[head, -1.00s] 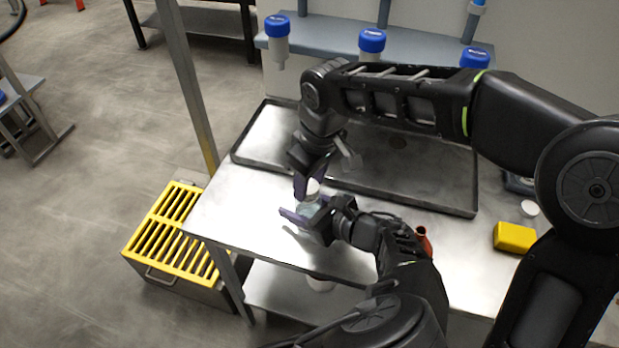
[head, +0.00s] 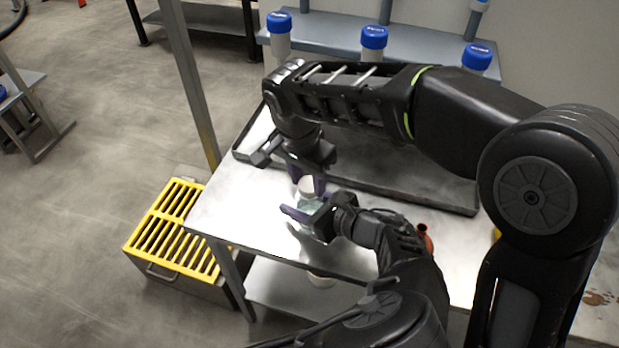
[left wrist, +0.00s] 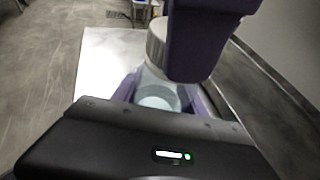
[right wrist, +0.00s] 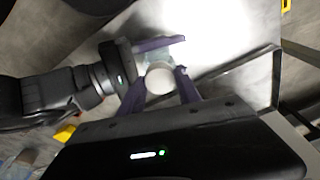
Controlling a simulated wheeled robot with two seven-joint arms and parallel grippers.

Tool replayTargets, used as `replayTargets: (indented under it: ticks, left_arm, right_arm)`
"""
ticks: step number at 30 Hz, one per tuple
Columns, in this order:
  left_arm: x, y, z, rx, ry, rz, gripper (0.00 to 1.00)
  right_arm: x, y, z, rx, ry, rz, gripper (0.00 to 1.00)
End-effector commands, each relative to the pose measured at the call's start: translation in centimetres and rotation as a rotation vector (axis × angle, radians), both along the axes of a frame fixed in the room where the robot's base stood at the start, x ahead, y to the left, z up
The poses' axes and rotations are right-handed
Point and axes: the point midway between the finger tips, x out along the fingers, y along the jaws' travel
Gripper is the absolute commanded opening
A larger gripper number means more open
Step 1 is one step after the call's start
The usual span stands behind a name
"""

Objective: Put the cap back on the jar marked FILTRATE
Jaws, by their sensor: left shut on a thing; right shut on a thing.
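A clear, pale-blue jar (head: 308,204) stands upright near the left end of the steel bench; no label is readable. My left gripper (head: 304,212) is shut around its body, and the jar also shows in the left wrist view (left wrist: 158,95). A whitish cap (head: 307,186) sits at the jar's mouth. My right gripper (head: 308,181) is shut on this cap from above, with purple fingers on either side. The cap also shows in the right wrist view (right wrist: 160,78). Cap and jar look in contact, but I cannot tell whether the threads are engaged.
A dark-rimmed metal tray (head: 440,205) lies behind the jar, under my right arm. A red-orange bottle (head: 425,240) stands to the right, partly hidden. A yellow-grated box (head: 168,228) is on the floor at left. Blue-capped tubes (head: 280,35) line the back shelf.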

Motion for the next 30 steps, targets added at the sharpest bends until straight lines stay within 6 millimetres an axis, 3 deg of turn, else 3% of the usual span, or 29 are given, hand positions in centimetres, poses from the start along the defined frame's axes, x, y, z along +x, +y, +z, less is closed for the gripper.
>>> replayTargets:
  ticks: [6, 9, 19, 20, 27, 30]
  left_arm:
    - [-0.01, 0.01, 0.00, 0.000, 0.000, 0.000, 0.00]
    - [-0.01, 0.00, -0.01, 0.000, 0.000, 0.000, 0.00]
    - [-0.01, 0.00, -0.02, 0.000, 0.000, 0.000, 0.00]
    - [-0.02, -0.01, -0.01, 0.000, 0.000, 0.000, 0.00]
    - [-0.01, 0.00, -0.02, 0.000, 0.000, 0.000, 0.00]
    - [-0.01, 0.00, -0.02, 0.000, 0.000, 0.000, 0.00]
  right_arm:
    - [0.26, 0.21, -0.02, -0.001, -0.002, -0.581, 0.03]
    - [0.30, 0.23, 0.02, 0.000, -0.002, -0.732, 0.03]
    - [0.31, 0.18, 0.02, 0.001, -0.003, -0.785, 0.03]
    - [0.31, 0.18, 0.02, 0.001, -0.003, -0.785, 0.42]
    - [0.29, 0.17, 0.00, 0.001, -0.002, -0.784, 0.61]
    - [0.29, 0.18, -0.01, 0.001, -0.002, -0.783, 0.61]
